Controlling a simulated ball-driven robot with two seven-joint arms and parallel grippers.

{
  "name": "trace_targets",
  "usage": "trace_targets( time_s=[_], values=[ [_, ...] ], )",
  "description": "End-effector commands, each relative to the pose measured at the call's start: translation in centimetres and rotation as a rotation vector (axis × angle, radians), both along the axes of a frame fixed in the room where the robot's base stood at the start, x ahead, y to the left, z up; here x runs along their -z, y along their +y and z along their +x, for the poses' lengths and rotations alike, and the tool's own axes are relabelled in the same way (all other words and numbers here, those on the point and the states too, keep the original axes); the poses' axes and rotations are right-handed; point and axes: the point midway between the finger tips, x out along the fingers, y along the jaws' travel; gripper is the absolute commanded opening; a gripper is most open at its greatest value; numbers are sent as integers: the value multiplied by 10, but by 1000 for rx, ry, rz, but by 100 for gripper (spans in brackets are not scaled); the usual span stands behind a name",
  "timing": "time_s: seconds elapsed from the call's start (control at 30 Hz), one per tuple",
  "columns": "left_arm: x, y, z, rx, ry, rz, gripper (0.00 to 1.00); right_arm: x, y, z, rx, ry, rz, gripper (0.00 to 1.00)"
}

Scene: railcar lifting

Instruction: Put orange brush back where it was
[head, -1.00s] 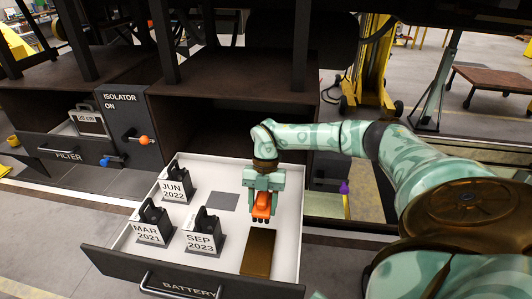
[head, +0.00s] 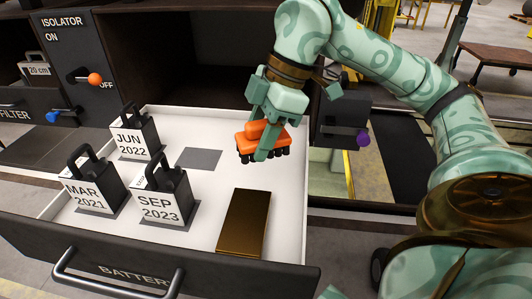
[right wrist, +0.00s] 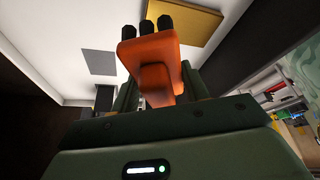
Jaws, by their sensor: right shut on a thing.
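My right gripper (head: 268,142) is shut on the orange brush (head: 252,133), which has black bristle tufts on its underside. It holds the brush above the back right part of the open white battery drawer (head: 190,245). In the right wrist view the orange brush (right wrist: 153,68) sits between the two dark green fingers (right wrist: 157,92). A gold-brown block (head: 243,222) lies in the drawer below and in front of the brush. My left gripper is not in view.
Three batteries stand at the drawer's left: JUN 2022 (head: 134,138), MAR 2021 (head: 92,185) and SEP 2023 (head: 167,198). A grey square (head: 199,158) on the drawer floor is bare. A purple knob (head: 362,138) is to the right, an orange knob (head: 95,78) to the left.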

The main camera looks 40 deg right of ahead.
Motion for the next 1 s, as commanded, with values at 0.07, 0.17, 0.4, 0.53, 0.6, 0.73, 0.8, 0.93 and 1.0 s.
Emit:
trace_targets(
  time_s=[0.07,0.17,0.4,0.53,0.6,0.73,0.8,0.93,1.0],
  values=[
    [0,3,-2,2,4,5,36,1,-2,1,46,-1,0,24],
    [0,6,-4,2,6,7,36,7,-10,11,75,2,1,24],
    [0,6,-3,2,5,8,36,36,-55,61,78,4,3,24],
    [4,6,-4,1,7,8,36,65,-73,81,74,6,2,24],
    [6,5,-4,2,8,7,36,77,-80,89,73,5,3,24],
    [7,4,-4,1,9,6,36,89,-87,97,71,2,2,24],
    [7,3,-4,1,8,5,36,92,-89,99,71,2,1,24],
    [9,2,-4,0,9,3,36,103,-95,105,71,4,1,24],
    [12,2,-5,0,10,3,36,117,-94,104,69,5,1,24]
  ],
)
